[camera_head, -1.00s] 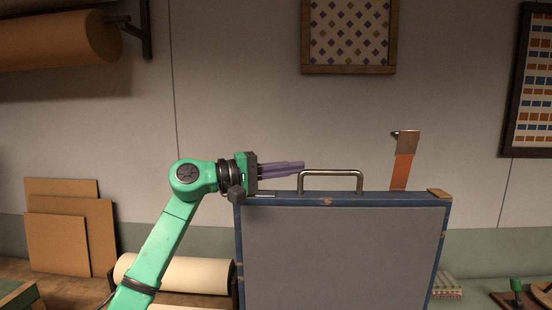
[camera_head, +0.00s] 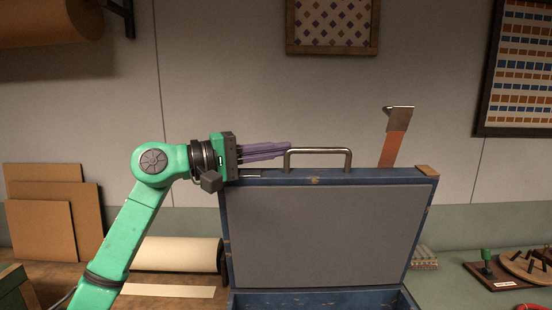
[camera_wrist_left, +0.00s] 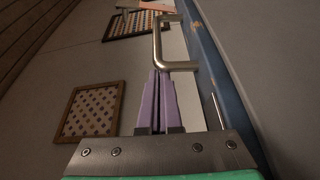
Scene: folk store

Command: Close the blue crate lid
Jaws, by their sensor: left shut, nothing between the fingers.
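The blue crate's lid (camera_head: 325,235) stands raised, with a grey inner panel and worn blue frame. A metal handle (camera_head: 318,151) is on its top edge. Part of the crate body (camera_head: 318,299) shows below the lid. My left gripper (camera_head: 288,149) is shut and empty, its purple fingers at the lid's top edge, just left of the handle. In the left wrist view the fingertips (camera_wrist_left: 159,74) are close to the end of the handle (camera_wrist_left: 172,45); I cannot tell whether they touch it. My right gripper is not in view.
An orange tool with a metal head (camera_head: 396,135) shows behind the lid. A paper roll (camera_head: 178,254) and cardboard sheets (camera_head: 45,235) are on the left of the bench. Wooden items with pegs (camera_head: 500,275) are at the right.

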